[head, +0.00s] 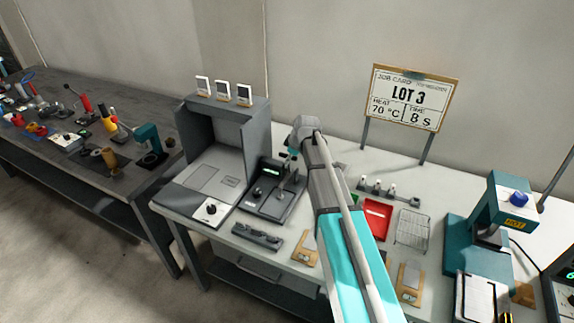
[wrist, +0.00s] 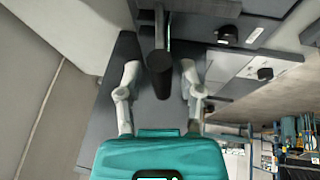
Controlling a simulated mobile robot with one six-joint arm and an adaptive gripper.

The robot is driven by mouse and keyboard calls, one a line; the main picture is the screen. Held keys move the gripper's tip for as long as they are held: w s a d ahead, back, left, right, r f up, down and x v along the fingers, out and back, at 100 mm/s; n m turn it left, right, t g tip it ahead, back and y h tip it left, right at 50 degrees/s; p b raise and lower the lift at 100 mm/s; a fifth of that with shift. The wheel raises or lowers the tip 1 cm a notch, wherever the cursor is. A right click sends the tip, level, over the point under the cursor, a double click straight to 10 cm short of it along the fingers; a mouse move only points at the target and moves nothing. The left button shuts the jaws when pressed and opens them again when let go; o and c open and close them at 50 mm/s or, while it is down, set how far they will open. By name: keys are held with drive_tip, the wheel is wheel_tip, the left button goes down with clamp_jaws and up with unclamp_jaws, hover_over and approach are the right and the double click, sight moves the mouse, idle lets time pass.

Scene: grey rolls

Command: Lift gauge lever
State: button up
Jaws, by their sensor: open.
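The gauge (head: 262,205) is a dark grey bench unit with a green display and a round knob. It stands on the white table in the head view, partly behind my arm. In the wrist view, a black cylindrical grip (wrist: 160,78) on a dark rod, apparently the gauge lever, sits between my fingers. My gripper (wrist: 160,82) is open, with one finger on each side of the grip and a visible gap on both sides. In the head view my gripper (head: 293,152) is over the back of the gauge, its fingertips unclear.
A grey open-fronted booth (head: 222,140) stands just left of the gauge. A red tray (head: 377,218), a wire rack (head: 412,228) and a teal press (head: 500,205) are to the right. A dark holder (head: 257,237) lies in front. A job card sign (head: 410,98) stands behind.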

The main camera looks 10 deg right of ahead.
drive_tip(key=shift+b+x, duration=0.8)
drive_tip(key=shift+x, duration=0.35)
clamp_jaws()
